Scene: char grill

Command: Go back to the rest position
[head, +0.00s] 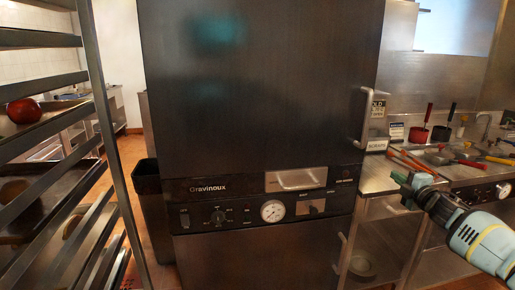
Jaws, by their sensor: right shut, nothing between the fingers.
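My right gripper (405,181) is at the right side of the head view, at the end of my blue-grey arm. My left gripper is not in view. The dark oven (262,85) labelled "Gravinoux" fills the middle, with its large upper door appearing closed.
A metal rack (108,150) stands close on the left, with a red tomato (24,111) on one shelf. A black bin (153,205) is beside the oven. A steel counter (375,183) with red-handled tools and small pots is at the right. Tiled floor (131,152) shows between rack and oven.

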